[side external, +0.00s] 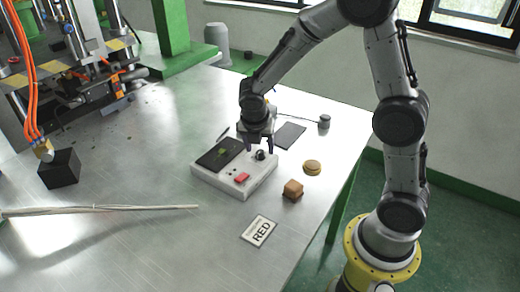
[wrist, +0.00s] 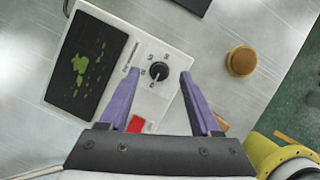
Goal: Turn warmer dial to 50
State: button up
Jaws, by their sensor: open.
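The warmer (side external: 218,183) is a white box on the metal table. It has a dark panel with green patches (wrist: 82,67), a red switch (wrist: 136,124) and a black dial (wrist: 158,71) with a printed scale around it. The dial also shows in the side view (side external: 260,155). The scale numbers are too small to read surely. My gripper (wrist: 151,75) is open above the warmer. Its two purple fingers stand on either side of the dial, apart from it in the wrist view. Whether the fingertips reach down to the dial's height I cannot tell.
A brown block (side external: 292,190) and a round tan disc (side external: 312,167) lie right of the warmer. A dark flat plate (side external: 290,135) and a small dark cylinder (side external: 324,122) are behind.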

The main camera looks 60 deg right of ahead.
jog(key=shift+x, duration=0.95)
grip_shut()
